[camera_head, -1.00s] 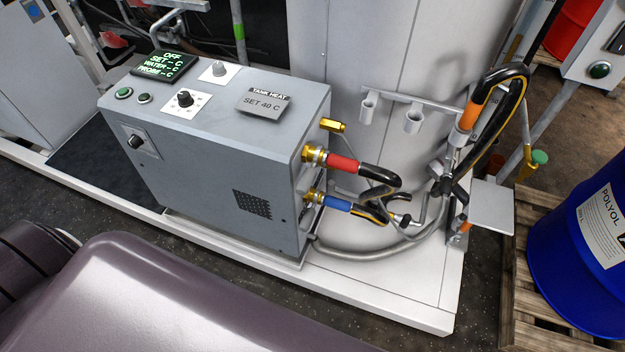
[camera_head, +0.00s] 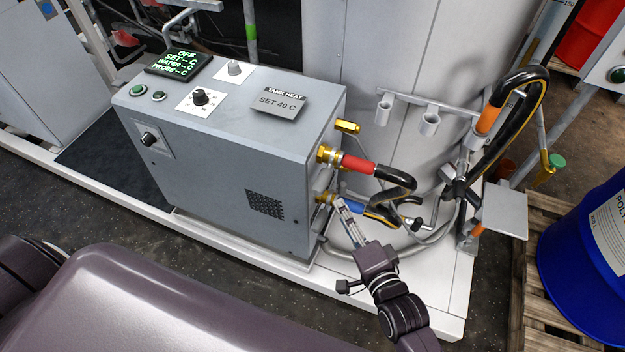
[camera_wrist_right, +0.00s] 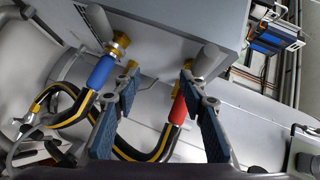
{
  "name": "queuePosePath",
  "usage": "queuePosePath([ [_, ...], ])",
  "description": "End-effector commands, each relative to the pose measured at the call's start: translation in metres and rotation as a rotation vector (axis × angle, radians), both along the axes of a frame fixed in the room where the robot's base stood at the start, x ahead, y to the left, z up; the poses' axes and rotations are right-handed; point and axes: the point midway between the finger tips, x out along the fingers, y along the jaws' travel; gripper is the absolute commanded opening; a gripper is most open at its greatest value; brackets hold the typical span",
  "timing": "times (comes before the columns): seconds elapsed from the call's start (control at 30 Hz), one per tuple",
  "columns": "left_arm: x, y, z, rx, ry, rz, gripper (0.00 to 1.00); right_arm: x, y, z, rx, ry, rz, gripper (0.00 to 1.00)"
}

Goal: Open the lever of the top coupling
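The top coupling (camera_head: 328,156) is brass, with a red-sleeved hose (camera_head: 358,164), on the right side of the grey heater box. A brass, lever-like part (camera_head: 347,126) sticks out above it. The lower coupling has a blue-sleeved hose (camera_head: 352,206). My right gripper (camera_head: 341,203) is below the top coupling in the head view, in front of the lower one. In the right wrist view, its fingers (camera_wrist_right: 158,95) are apart and empty. The red sleeve (camera_wrist_right: 178,108) shows between them near the right finger; a pale grey, rounded bar (camera_wrist_right: 207,61) is beside its coupling. My left gripper is not in view.
The heater box (camera_head: 215,160) stands on a white plinth, with a tall white tank (camera_head: 375,60) behind. Black-yellow hoses (camera_head: 512,110) loop on a stand to the right. A blue drum (camera_head: 585,240) stands on a wooden pallet at the far right.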

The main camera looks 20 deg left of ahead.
Motion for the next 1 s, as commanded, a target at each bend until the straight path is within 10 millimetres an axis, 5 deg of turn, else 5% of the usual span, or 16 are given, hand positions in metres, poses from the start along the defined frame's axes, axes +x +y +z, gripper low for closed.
queuePosePath([
  [0.1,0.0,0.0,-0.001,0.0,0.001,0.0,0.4,-0.005,0.017,0.043,0.113,-0.006,0.019,0.39],
  [0.2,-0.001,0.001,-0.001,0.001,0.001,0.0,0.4,-0.005,0.024,0.056,0.151,-0.004,0.026,0.39],
  [0.7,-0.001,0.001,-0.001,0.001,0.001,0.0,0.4,0.044,0.069,0.047,0.155,-0.004,0.025,0.39],
  [1.0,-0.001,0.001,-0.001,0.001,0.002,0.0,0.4,0.05,0.075,0.046,0.154,-0.003,0.025,0.39],
])
